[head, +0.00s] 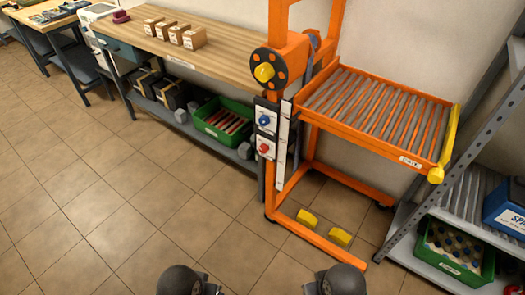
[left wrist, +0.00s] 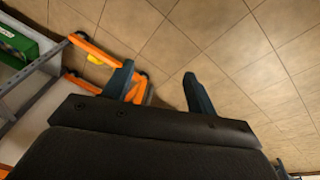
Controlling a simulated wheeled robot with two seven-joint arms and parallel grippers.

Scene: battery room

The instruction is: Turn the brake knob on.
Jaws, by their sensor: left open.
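An orange lift cart (head: 288,60) with a roller deck stands against the wall in the head view. Its post carries a white panel with a blue knob (head: 264,120) above a red knob (head: 264,149). Higher up is a dark round disc with a yellow centre (head: 264,72). I cannot read which knob is marked as the brake. In the left wrist view my left gripper (left wrist: 158,69) is open and empty above the tiled floor. Part of the orange base shows beyond its fingers, and no knob is in that view. My right gripper is in neither view.
A workbench (head: 225,59) with several boxes stands left of the cart, with a green crate (head: 222,115) below. A metal rack (head: 459,170) is close on the right. Yellow pedals (head: 307,219) sit low on the cart's base. The tiled floor in front is clear.

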